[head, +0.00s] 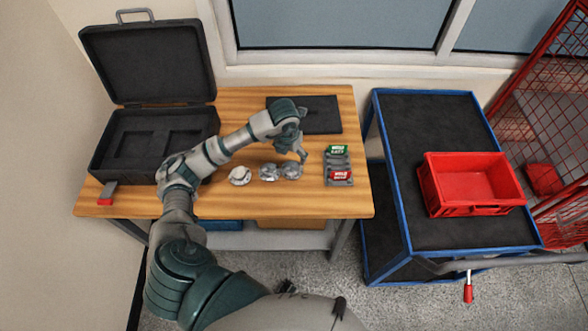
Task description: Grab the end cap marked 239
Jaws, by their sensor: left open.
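Several small silver-grey round parts lie on the wooden table: one pale piece (240,175) at the left, one (268,171) in the middle and one (291,170) at the right. They look like end caps, but no marking 239 can be read on any of them. My left gripper (299,154) reaches in from the left and hangs just above and behind the right-hand part, with its fingers pointing down toward the table. It is open and holds nothing. My right gripper does not show.
A grey holder (338,160) with green and red labelled pieces stands right of the parts. A dark mat (318,115) lies behind. An open black case (128,155) stands left. A blue-framed cart (400,200) carries a red bin (470,210).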

